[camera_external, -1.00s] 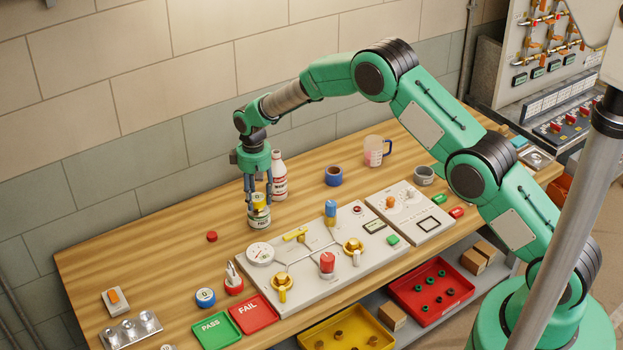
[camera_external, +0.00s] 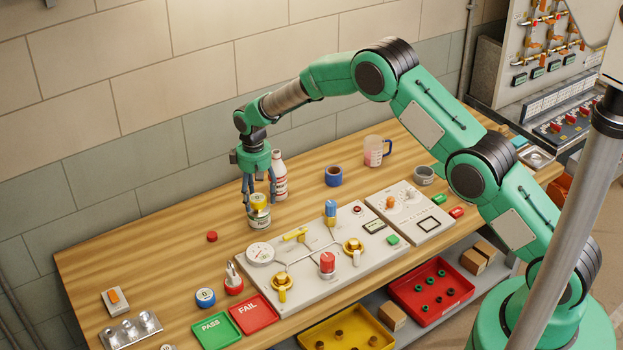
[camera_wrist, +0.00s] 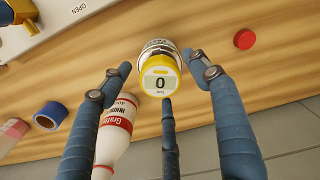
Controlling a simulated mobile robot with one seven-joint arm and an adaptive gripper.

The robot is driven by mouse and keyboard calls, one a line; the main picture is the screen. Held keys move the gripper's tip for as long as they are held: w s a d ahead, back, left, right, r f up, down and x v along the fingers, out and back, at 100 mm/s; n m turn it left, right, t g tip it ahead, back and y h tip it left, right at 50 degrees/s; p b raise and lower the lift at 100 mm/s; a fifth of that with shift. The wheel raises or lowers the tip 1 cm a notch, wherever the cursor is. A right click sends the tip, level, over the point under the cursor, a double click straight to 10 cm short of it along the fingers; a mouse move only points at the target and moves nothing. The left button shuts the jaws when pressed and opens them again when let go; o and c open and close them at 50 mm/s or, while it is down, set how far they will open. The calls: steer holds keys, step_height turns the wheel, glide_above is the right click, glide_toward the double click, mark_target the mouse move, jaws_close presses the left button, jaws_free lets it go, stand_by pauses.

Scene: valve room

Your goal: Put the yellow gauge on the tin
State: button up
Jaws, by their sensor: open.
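The yellow gauge (camera_external: 259,201) sits on top of the tin (camera_external: 259,217), which stands upright on the bench behind the valve panel. In the wrist view the gauge (camera_wrist: 159,86) shows its pale face with a "0", and part of the tin's rim (camera_wrist: 160,46) shows beyond it. My gripper (camera_external: 258,197) is just above and around the gauge. Its blue fingers are spread, and in the wrist view they stand apart from the gauge on both sides, with a third finger below it.
A white and red bottle (camera_external: 279,178) stands close behind my gripper, to its right. A red cap (camera_external: 212,236) lies left of the tin. The valve panel (camera_external: 310,262) lies in front. A blue tape roll (camera_external: 333,176) and a measuring jug (camera_external: 375,151) stand farther right.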

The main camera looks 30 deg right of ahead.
step_height(320, 180, up, 12)
steer(key=shift+b, duration=0.4)
stand_by(0.9)
step_height(320, 180, up, 18)
steer(key=m+t, duration=0.1)
glide_above(257, 198)
steer(key=s+d, duration=0.7)
steer(key=s, duration=0.2)
steer(key=s+d+r+m+t, duration=0.1)
steer(key=s+d+r, duration=0.3)
steer(key=s+r, duration=0.25)
steer(key=s+d+r+t, duration=0.1)
steer(key=s+d+r, duration=0.3)
steer(key=s+r, duration=0.3)
steer(key=s+d+r+m+t, duration=0.1)
steer(key=s+d+r, duration=0.15)
steer(key=s, duration=0.65)
steer(key=s+d+r, duration=0.1)
steer(key=s+d, duration=0.2)
steer(key=s, duration=0.7)
steer(key=s+d+f, duration=0.1)
steer(key=s+f, duration=0.1)
steer(key=s, duration=0.6)
steer(key=s+d+f+m+t, duration=0.1)
steer(key=s, duration=0.7)
steer(key=shift+d+f+t, duration=0.3)
steer(key=shift+d+f, duration=0.05)
